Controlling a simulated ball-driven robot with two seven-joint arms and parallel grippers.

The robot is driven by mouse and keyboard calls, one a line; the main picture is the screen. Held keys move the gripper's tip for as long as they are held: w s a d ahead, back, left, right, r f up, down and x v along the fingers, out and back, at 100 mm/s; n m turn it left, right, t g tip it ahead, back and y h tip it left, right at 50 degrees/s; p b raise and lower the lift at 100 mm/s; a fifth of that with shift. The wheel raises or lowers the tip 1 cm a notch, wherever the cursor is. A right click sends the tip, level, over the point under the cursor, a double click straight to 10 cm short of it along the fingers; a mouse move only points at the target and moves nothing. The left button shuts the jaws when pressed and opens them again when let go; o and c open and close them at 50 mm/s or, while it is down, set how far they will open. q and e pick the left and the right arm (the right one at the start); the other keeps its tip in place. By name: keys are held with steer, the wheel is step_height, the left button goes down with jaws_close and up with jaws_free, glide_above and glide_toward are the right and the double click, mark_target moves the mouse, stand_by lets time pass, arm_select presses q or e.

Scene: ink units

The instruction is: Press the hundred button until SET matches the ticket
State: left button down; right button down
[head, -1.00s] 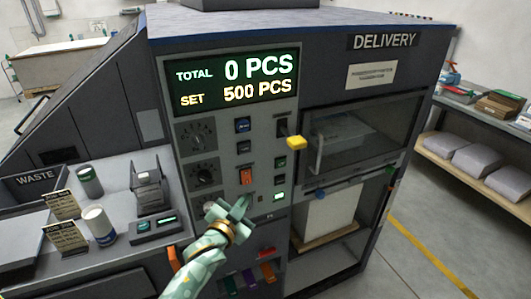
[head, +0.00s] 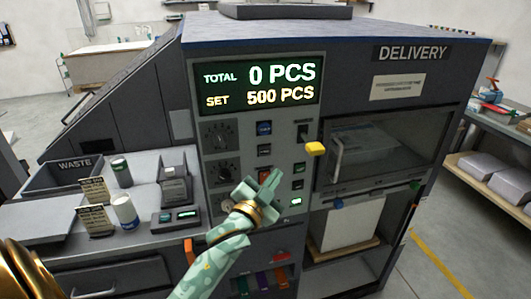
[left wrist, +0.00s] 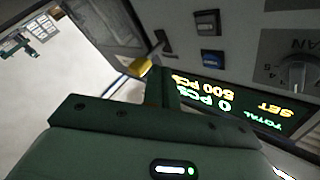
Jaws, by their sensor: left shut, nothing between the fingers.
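The display (head: 258,86) on the machine's front reads TOTAL 0 PCS and SET 500 PCS. It also shows upside down in the left wrist view (left wrist: 232,108). Below it, the control panel has a blue button (head: 264,128), a dark button (head: 264,150) and green-lit buttons on the right (head: 296,201). Their labels are too small to read, so I cannot tell which is the hundred button. Two small ticket cards (head: 95,219) stand on the left counter, their print unreadable.
A yellow-knobbed lever (head: 316,148) juts out to the right of the buttons. Two dials (head: 222,173) sit left of them. Cans (head: 124,208) and a small device (head: 177,217) stand on the counter. The delivery window (head: 380,150) is at right.

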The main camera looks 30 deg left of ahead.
mark_target(270, 150)
arm_select(q)
steer(key=shift+w+a+b, duration=0.35)
steer(key=shift+w+a, duration=0.95)
steer(key=shift+a, duration=0.25)
steer(key=shift+w+a+b, duration=0.35)
steer(key=shift+w+a, duration=0.9)
steer(key=shift+a, duration=0.25)
steer(key=shift+w+a, duration=0.1)
steer(key=shift+a, duration=0.05)
steer(key=shift+w+a+r, duration=0.1)
steer(key=shift+a, duration=0.1)
steer(key=shift+w+a, duration=0.35)
stand_by(0.6)
steer(key=shift+d+p, duration=0.1)
steer(key=shift+p, duration=0.25)
steer(key=shift+s+d+p, duration=0.4)
steer(key=shift+s+d, duration=0.2)
